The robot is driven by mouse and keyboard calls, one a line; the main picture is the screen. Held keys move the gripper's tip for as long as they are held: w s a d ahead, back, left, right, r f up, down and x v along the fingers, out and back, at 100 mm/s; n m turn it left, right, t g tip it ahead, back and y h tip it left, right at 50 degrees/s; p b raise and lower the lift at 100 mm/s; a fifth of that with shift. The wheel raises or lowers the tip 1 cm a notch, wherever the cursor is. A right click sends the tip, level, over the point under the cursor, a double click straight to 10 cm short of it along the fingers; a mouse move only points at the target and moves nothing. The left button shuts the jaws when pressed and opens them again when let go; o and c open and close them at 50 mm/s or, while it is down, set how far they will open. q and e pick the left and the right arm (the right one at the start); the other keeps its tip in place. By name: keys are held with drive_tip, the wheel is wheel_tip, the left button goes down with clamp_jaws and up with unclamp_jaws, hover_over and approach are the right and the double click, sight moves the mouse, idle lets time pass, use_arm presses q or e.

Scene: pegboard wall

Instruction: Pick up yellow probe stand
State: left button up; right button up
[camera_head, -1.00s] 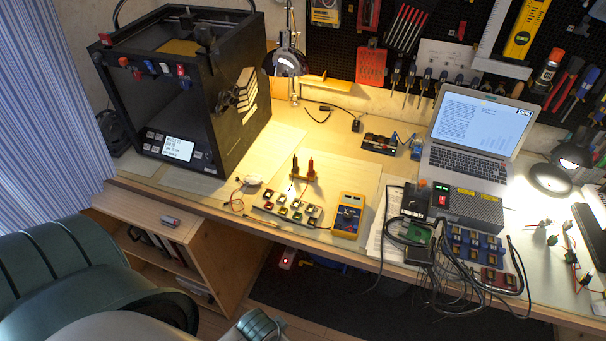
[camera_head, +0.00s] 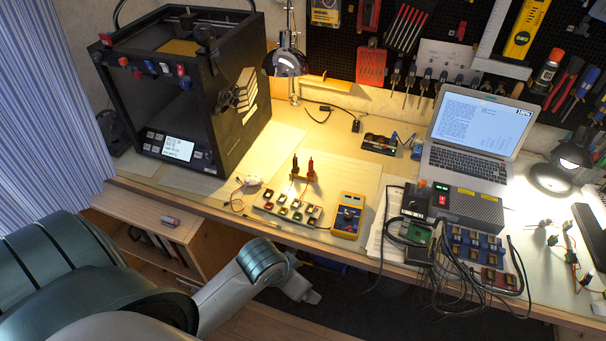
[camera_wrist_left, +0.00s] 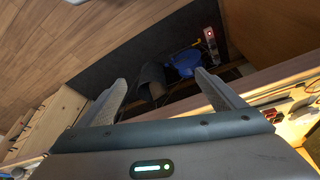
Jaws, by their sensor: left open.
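The yellow probe stand (camera_head: 302,178) stands upright on the desk in the head view, with a black probe and a red probe in it. It sits just behind a tray of small colored parts (camera_head: 288,208) and left of a yellow multimeter (camera_head: 347,216). My left arm reaches in from the lower left, its wrist end low in front of the desk edge, apart from the stand. In the left wrist view my left gripper (camera_wrist_left: 168,88) is open and empty, facing the floor area under the desk. I cannot make out the stand there. My right gripper is not in view.
A black 3D printer (camera_head: 185,95) stands at the left of the desk. A laptop (camera_head: 470,150), a power box (camera_head: 468,205) and tangled cables are at the right. A wooden shelf unit (camera_head: 160,215) is below left.

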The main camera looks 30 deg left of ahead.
use_arm(q)
drive_tip(key=shift+n+y, duration=0.4)
drive_tip(key=shift+n, duration=0.5)
drive_tip(key=w+a+r, duration=0.2)
drive_tip(key=w, duration=0.3)
drive_tip(key=w+a+r, duration=0.3)
drive_tip(key=w, duration=0.3)
drive_tip(key=w+a+r, duration=0.2)
drive_tip(key=w+a, duration=0.1)
drive_tip(key=w, duration=0.2)
drive_tip(key=shift+w+r, duration=0.2)
drive_tip(key=w+a+r+n+y, duration=0.1)
drive_tip(key=w+a+r+n, duration=0.2)
drive_tip(key=w+a+r, duration=0.6)
wheel_tip(320, 180, up, 2)
drive_tip(key=shift+a+r, duration=0.25)
drive_tip(key=shift+a, duration=0.1)
drive_tip(key=shift+f, duration=0.15)
drive_tip(key=p, duration=0.3)
hover_over(301, 174)
drive_tip(key=s, duration=0.1)
wheel_tip(301, 174, down, 11)
drive_tip(key=shift+s+f, duration=0.1)
